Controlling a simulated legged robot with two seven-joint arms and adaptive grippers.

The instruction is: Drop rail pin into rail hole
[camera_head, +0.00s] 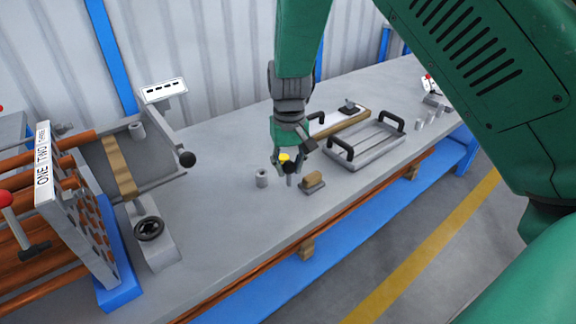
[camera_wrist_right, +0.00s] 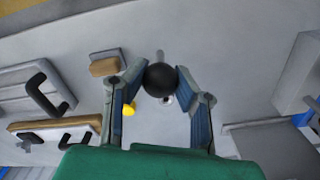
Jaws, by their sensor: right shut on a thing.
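My right gripper (camera_head: 289,168) is shut on a pin with a round black knob (camera_wrist_right: 160,79) and a grey shaft. In the head view the shaft hangs below the fingers, just above or at the bench top; I cannot tell if it touches. In the wrist view the knob sits between the two fingertips. A yellow part (camera_head: 284,157) shows beside the fingers, also in the wrist view (camera_wrist_right: 129,109). A short grey hollow cylinder (camera_head: 261,179) stands on the bench left of the gripper. I cannot make out the rail hole. My left gripper is not in view.
A block with a brown top (camera_head: 314,181) lies close right of the gripper. A grey tray with black handles (camera_head: 365,147) is farther right. A slotted frame with a black knob (camera_head: 187,159) and a handwheel (camera_head: 149,229) stand left. The bench between is clear.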

